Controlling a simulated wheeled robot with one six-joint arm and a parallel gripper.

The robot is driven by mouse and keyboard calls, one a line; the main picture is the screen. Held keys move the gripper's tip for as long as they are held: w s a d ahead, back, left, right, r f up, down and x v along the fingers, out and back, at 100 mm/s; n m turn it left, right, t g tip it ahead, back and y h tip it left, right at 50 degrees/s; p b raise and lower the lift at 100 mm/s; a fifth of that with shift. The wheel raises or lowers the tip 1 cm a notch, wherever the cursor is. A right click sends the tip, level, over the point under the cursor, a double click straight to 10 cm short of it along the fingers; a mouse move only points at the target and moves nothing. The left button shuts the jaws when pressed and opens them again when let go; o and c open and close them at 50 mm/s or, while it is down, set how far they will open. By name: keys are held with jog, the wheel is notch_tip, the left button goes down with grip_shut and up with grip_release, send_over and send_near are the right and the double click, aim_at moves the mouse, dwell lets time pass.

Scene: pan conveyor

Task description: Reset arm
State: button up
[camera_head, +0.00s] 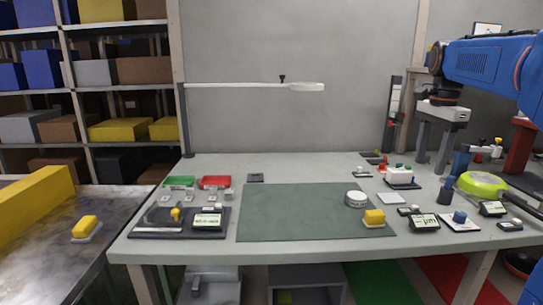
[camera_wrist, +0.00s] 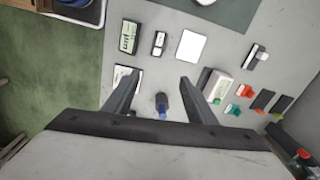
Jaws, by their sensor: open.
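My arm reaches in from the upper right in the head view. My gripper (camera_head: 431,160) hangs below it over the right part of the workbench (camera_head: 300,168), fingers down and apart. In the wrist view my gripper (camera_wrist: 158,77) is open with nothing between its fingertips. A small dark cylinder with a blue end (camera_wrist: 161,105) shows between the fingers, and I cannot tell its height below them. The left finger partly covers a white card (camera_wrist: 118,88).
A green mat (camera_head: 295,212) bears a white round tin (camera_head: 356,199) and a yellow block (camera_head: 374,217). Small devices and a lime-green round tool (camera_head: 481,184) crowd the right. A black tray (camera_head: 150,225) lies left. A conveyor (camera_head: 75,225) stands at far left.

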jog(key=s+a+f+n, duration=0.2)
jog(key=s+a, duration=0.1)
jog(key=s, duration=0.2)
jog(key=s+a+f+n+t, duration=0.1)
jog(key=s+a+f+n, duration=0.2)
jog(key=s, duration=0.1)
jog(key=s+a+f+n+t, duration=0.1)
jog(key=s+a+f+n, duration=0.2)
jog(key=s, duration=0.2)
jog(key=shift+s+a+f, duration=0.1)
jog(key=shift+s+f, duration=0.1)
jog(key=shift+s, duration=0.1)
jog(key=s+a+f+n+t, duration=0.1)
jog(key=s+a+f+n, duration=0.1)
jog(key=s+f+n, duration=0.2)
jog(key=s+a+f+n+t, duration=0.1)
jog(key=s+f+n, duration=0.3)
jog(key=s+f, duration=0.5)
jog(key=shift+s+a+f, duration=0.2)
jog(key=shift+a+f, duration=0.6)
